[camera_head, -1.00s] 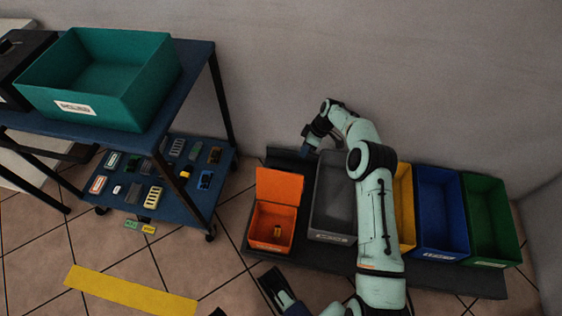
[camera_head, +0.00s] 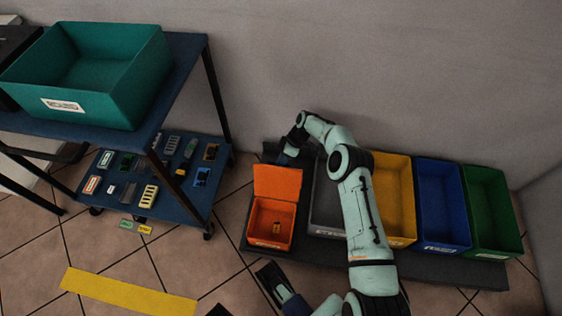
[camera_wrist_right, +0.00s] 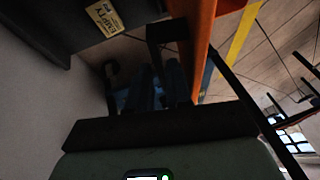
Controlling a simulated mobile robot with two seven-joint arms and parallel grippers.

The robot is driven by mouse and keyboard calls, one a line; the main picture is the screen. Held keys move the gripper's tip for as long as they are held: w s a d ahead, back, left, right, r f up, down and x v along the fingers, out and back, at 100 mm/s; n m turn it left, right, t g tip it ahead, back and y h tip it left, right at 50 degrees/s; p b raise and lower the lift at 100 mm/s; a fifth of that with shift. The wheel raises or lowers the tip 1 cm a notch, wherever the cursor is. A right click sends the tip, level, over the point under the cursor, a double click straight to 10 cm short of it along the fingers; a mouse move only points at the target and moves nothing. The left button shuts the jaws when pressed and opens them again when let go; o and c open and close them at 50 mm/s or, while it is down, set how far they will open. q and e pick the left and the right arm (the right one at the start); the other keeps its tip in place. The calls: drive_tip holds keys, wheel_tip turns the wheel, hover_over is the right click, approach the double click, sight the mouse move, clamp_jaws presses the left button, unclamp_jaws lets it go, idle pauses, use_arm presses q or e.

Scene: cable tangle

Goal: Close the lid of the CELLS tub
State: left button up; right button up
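The orange tub (camera_head: 270,243) stands at the left end of the row of tubs. I take it for the CELLS tub; its label is too small to read. Its orange lid (camera_head: 278,182) stands open and upright at the rear edge. A small dark and yellow item (camera_head: 277,227) lies inside. My right gripper (camera_head: 284,157) is just behind the top of the lid, partly hidden by it. In the right wrist view, an orange panel (camera_wrist_right: 203,45) runs close beside the dark fingers. Contact and finger opening are unclear.
Grey (camera_head: 328,205), yellow (camera_head: 394,190), blue (camera_head: 441,205) and green (camera_head: 490,210) tubs stand to the right on a dark platform (camera_head: 460,270). My right arm crosses above the grey one. A blue trolley (camera_head: 205,85) with a teal bin (camera_head: 110,105) stands left.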

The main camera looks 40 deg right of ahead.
drive_tip(key=shift+w+a+f, duration=0.1)
drive_tip(key=shift+a+f, duration=0.1)
drive_tip(key=shift+f, duration=0.2)
clamp_jaws()
idle(1.2)
